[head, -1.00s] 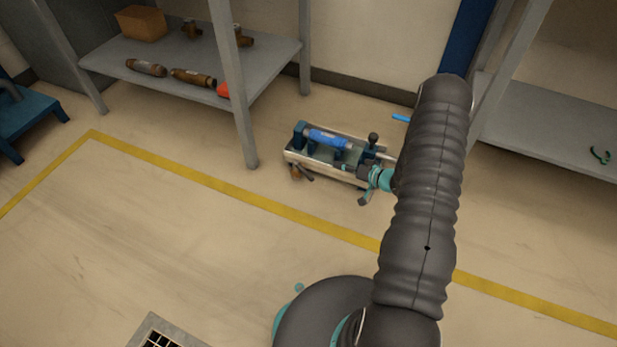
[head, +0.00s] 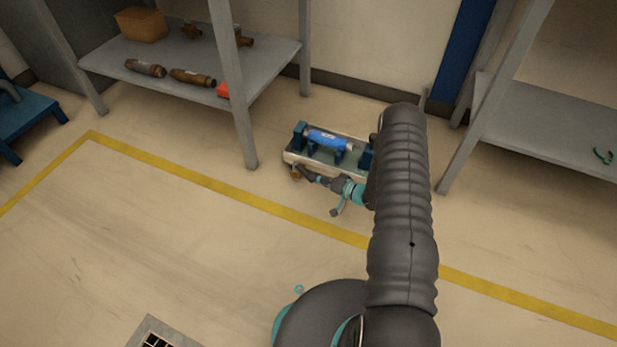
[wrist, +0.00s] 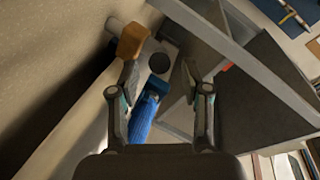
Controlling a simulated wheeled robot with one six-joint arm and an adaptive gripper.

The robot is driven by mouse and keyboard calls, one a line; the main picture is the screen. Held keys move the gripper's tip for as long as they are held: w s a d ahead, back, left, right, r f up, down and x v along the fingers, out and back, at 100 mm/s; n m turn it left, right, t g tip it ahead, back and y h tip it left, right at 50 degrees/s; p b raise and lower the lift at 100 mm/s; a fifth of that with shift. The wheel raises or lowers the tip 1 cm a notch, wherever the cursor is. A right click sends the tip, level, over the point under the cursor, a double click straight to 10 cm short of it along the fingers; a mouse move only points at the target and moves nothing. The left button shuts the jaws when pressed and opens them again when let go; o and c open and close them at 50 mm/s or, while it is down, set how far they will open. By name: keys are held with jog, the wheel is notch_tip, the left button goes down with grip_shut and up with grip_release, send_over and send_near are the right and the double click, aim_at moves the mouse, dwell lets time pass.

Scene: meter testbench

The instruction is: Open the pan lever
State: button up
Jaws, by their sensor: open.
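The testbench is a low pale pan (head: 290,156) on the floor, with a blue meter (head: 325,139) clamped across it. A small brown-orange piece (head: 296,173), probably the pan lever, shows at the bench's front left corner. The wrist view shows a brown-orange handle (wrist: 132,40) just beyond my left fingertip. My gripper (head: 305,172) is beside that corner, in front of the pan. In the wrist view my gripper (wrist: 159,72) is open, with nothing held. The blue meter (wrist: 141,118) shows between its fingers. My arm hides the bench's right end.
A grey shelf (head: 270,58) with brown fittings and a box stands behind left; its leg (head: 243,130) is close to the bench. Another shelf (head: 550,125) stands at right.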

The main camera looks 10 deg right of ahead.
aim_at(304, 174)
jog(key=shift+x, duration=2)
grip_shut()
